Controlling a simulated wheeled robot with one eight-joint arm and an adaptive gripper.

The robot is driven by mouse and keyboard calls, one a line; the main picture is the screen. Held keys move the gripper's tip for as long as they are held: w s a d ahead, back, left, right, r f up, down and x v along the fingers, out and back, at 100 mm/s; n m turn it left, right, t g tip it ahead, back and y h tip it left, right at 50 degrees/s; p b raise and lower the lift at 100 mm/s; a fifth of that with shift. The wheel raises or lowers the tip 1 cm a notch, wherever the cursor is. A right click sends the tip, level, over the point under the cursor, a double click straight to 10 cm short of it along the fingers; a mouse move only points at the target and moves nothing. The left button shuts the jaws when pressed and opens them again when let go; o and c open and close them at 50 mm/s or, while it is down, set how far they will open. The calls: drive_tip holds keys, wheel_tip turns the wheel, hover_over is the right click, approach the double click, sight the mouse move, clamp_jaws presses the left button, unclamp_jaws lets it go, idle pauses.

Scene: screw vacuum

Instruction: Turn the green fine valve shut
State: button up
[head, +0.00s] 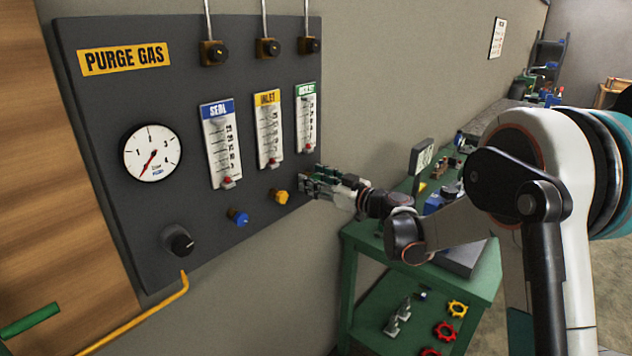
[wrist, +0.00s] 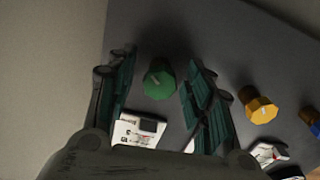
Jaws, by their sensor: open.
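The green fine valve knob (wrist: 159,80) shows in the wrist view, on the dark panel between my two gripper fingers. It has a pale mark on its face. My gripper (wrist: 158,88) is open, with one finger to the left of the knob and one to the right, and gaps show on both sides. In the head view my gripper (head: 308,184) is at the panel's lower right, under the green-labelled flow tube (head: 306,117), and it hides the green knob there.
The yellow knob (head: 280,197) and blue knob (head: 238,217) sit left of my gripper on the purge gas panel (head: 100,120). A black knob (head: 178,242) and a dial gauge (head: 150,152) are further left. A green bench (head: 365,240) stands below and right.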

drive_tip(key=shift+c, duration=0.4)
drive_tip(key=c, duration=1)
